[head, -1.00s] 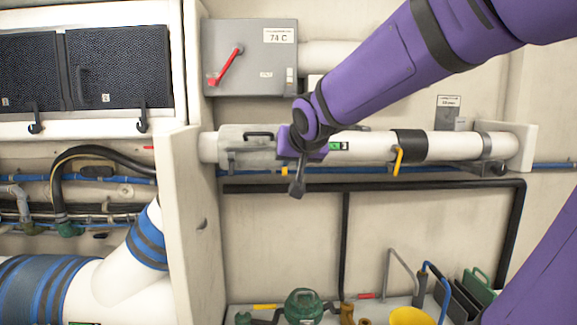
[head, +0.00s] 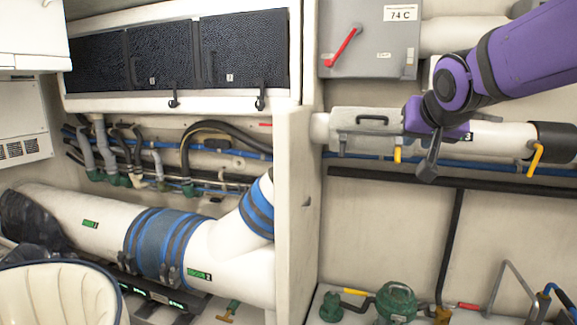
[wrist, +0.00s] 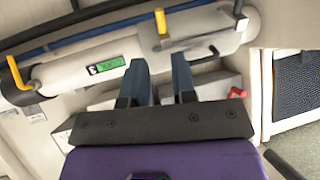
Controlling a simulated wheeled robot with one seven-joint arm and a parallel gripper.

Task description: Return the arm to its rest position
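My purple arm (head: 530,55) reaches in from the upper right of the head view. My gripper (head: 427,168) hangs at its end, in front of the white pipe (head: 490,138) in the picture. In the wrist view my gripper (wrist: 158,62) shows two dark blue fingers standing apart, with nothing held between them. Beyond the fingers are the white pipe and part of a grey box. I cannot tell how far the fingers are from the pipe.
A grey switch box (head: 375,45) with a red lever (head: 343,46) is on the wall above the pipe. A yellow valve handle (head: 535,158) hangs from the pipe. A white upright partition (head: 297,215) stands left of the arm. A cream seat (head: 60,295) is at lower left.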

